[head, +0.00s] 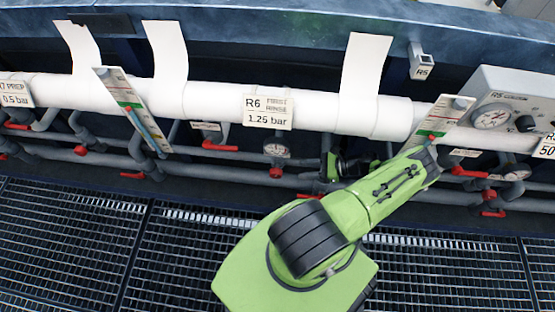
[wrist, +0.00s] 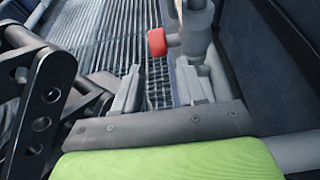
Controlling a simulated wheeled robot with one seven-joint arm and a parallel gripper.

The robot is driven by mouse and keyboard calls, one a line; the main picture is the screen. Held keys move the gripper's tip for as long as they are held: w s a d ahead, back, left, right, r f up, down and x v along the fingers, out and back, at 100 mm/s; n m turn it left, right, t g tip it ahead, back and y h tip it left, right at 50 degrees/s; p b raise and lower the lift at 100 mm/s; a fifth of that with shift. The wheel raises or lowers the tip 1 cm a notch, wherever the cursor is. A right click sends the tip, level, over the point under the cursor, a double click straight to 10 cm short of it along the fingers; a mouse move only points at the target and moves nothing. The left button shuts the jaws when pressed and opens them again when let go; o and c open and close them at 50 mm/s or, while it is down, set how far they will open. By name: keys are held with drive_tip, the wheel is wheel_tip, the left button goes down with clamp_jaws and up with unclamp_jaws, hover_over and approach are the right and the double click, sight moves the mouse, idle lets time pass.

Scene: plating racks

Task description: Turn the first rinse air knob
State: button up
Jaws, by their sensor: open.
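The first rinse sign (head: 267,110), marked R6 and 1.25 bar, hangs on the white pipe in the head view. Below it are a round gauge (head: 276,150) and a small red knob (head: 276,173) on the grey pipework. Another red handle (head: 310,197) sits lower right, by my arm's end. In the wrist view my gripper (wrist: 160,90) is open, with two grey fingers apart and nothing between them. A red knob (wrist: 157,42) on a grey valve stem lies just beyond the fingertips, apart from them. I cannot tell which knob it is. In the head view the fingertips are not clear.
The white pipe (head: 200,97) runs across above the valves. Sloped level gauges (head: 133,108) stand in front of it. A grey R5 control box (head: 510,105) is at the right. Dark floor grating (head: 90,250) lies in front. Grey pipes and red handles crowd the space around my gripper.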

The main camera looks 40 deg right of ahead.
sight(276, 173)
drive_tip(key=b+x, duration=0.1)
drive_tip(key=x, duration=1.1)
drive_tip(key=shift+s, duration=0.1)
drive_tip(key=c, duration=0.7)
drive_tip(key=shift+t+y, duration=0.6)
drive_tip(key=shift+t, duration=0.3)
drive_tip(key=o, duration=0.7)
